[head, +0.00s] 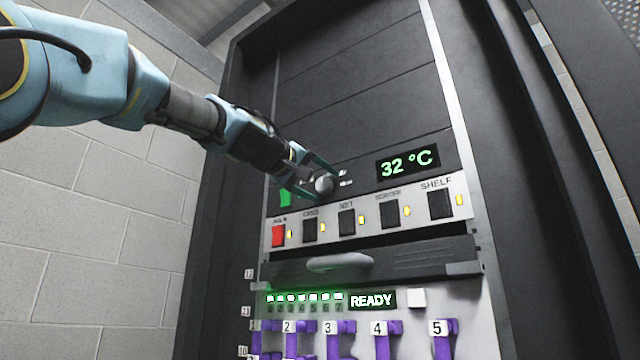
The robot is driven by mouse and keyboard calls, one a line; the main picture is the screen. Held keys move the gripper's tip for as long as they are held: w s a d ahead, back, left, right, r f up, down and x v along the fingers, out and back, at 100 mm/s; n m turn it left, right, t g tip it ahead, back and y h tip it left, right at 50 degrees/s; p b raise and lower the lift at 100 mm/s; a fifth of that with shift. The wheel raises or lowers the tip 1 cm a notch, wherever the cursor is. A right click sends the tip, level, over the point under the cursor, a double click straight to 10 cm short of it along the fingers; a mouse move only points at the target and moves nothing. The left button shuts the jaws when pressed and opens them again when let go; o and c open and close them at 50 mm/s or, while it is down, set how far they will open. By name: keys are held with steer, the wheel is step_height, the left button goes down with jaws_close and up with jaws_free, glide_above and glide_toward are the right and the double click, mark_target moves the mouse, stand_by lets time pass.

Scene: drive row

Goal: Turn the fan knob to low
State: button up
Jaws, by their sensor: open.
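The fan knob (324,185) is a round grey dial on the dark upper panel of the rack, left of the green 32 °C display (407,162). My gripper (318,178) is at the knob, with its fingers open on either side of it, one above and one below. I cannot tell whether the fingers touch it. Small white marks (346,183) show to the right of the knob, too small to read. The knob's pointer and any marks on its left are hidden or too small to make out.
Below the knob is a row of switches, one red (278,236) and several black, with yellow lights. Under it are a drawer with a grey handle (340,262), a READY display (372,300) and numbered purple-handled drives (383,345). A block wall (80,200) stands left.

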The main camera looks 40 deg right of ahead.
steer(key=shift+a, duration=0.1)
steer(key=shift+s+a+f+b, duration=0.1)
steer(key=shift+a+b, duration=0.25)
steer(key=b+v, duration=0.4)
steer(key=v, duration=0.6)
steer(key=shift+d, duration=0.1)
